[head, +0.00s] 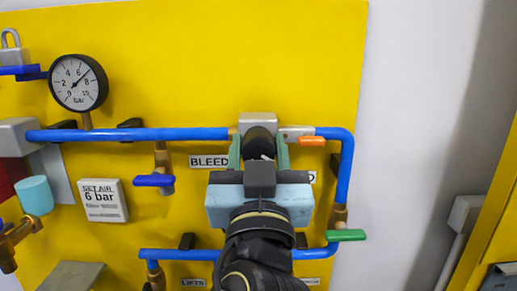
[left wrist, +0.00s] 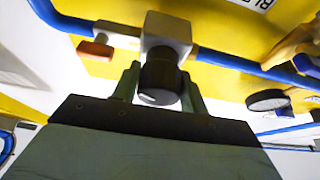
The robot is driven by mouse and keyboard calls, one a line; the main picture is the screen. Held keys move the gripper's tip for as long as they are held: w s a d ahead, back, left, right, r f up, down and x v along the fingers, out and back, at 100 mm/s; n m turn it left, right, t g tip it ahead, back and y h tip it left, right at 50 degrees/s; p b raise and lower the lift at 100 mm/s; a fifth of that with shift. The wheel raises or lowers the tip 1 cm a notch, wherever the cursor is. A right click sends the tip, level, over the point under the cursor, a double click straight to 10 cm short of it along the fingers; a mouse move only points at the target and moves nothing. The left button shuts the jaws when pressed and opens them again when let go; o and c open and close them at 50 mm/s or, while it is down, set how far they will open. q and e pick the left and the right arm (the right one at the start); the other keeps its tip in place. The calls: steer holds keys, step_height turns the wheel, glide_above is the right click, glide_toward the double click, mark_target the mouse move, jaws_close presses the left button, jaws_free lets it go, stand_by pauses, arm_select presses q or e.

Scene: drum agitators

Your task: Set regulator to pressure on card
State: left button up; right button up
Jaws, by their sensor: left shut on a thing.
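The regulator is a grey block (head: 258,119) on the blue pipe with a black round knob (head: 262,143). My left gripper (head: 259,153) has its greenish fingers on either side of the knob and is shut on it. The left wrist view shows the knob (left wrist: 160,78) between the fingers. The round pressure gauge (head: 77,82) at upper left is marked 0 to 10 bar; its needle points up and right, between 6 and 8. The white card (head: 102,200) below it reads "SET AIR 6 bar". My right gripper is not in view.
Blue pipes (head: 180,134) run across the yellow panel. An orange lever (head: 311,141) sits close right of the regulator. A blue-handled valve (head: 154,180) and a green lever (head: 345,235) are lower. A padlock (head: 12,45) hangs at upper left. The upper panel is clear.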

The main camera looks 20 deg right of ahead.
arm_select(q)
steer(key=shift+m+h, duration=0.4)
steer(key=shift+m, duration=0.1)
steer(key=m+h+p, duration=0.1)
steer(key=m, duration=0.2)
steer(key=shift+a+g+p, duration=0.1)
steer(key=shift+g+p, duration=0.2)
steer(key=shift+p, duration=0.05)
steer(key=m+h+p, duration=0.1)
steer(key=m, duration=0.1)
steer(key=m+g+h+p, duration=0.1)
steer(key=shift+r+m, duration=0.2)
steer(key=shift+m, duration=0.2)
steer(key=m+g+p, duration=0.1)
steer(key=m, duration=0.1)
steer(key=shift+m+h+p, duration=0.3)
steer(key=shift+h, duration=0.1)
steer(key=shift+f+m+g, duration=0.1)
steer(key=shift+m+g, duration=0.4)
steer(key=shift+m, duration=0.5)
steer(key=shift+m+g+h, duration=0.6)
steer(key=shift+m+g, duration=0.1)
steer(key=shift+m, duration=1.1)
